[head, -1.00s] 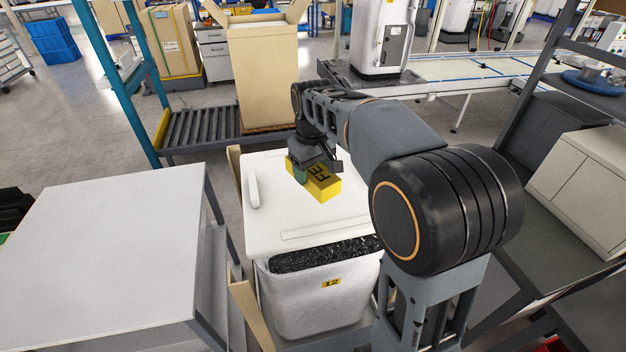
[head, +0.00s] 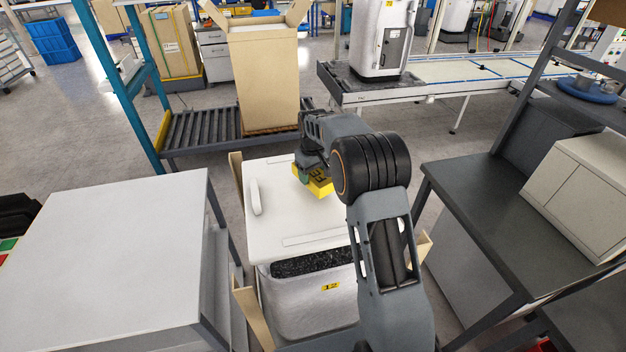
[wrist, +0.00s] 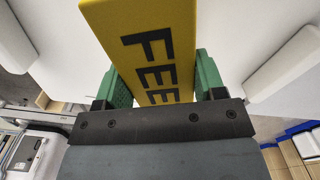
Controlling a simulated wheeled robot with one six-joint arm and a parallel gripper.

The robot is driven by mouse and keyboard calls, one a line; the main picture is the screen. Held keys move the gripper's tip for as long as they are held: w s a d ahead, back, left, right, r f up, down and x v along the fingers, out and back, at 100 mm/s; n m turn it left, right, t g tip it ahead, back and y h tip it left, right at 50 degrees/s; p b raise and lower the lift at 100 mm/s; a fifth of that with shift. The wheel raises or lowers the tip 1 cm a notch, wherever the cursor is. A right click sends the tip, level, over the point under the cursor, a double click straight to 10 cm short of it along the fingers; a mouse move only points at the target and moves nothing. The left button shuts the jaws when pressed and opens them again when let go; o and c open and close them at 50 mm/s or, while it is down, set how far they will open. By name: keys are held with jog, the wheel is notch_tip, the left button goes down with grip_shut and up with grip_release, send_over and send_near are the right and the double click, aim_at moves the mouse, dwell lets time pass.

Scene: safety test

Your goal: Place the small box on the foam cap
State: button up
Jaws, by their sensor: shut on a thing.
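The small box is yellow with black letters; it shows in the head view (head: 321,187) and in the wrist view (wrist: 150,40). My gripper (head: 306,176) has its green fingers on both sides of the box, and in the wrist view (wrist: 160,82) they press against its sides. The white foam cap (head: 285,217) lies on top of a white container with a label reading 12. The box is over the right part of the cap; whether it touches the cap I cannot tell. My arm hides part of the cap's right side.
A raised white bar (head: 255,197) stands on the cap's left. Cardboard flaps (head: 250,310) stand around the container (head: 310,305). A pale table (head: 110,260) is at left, a dark bench (head: 490,200) at right, and a tall open carton (head: 265,75) behind.

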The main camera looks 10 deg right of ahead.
jog(key=shift+w+f, duration=0.15)
jog(key=shift+f, duration=1.6)
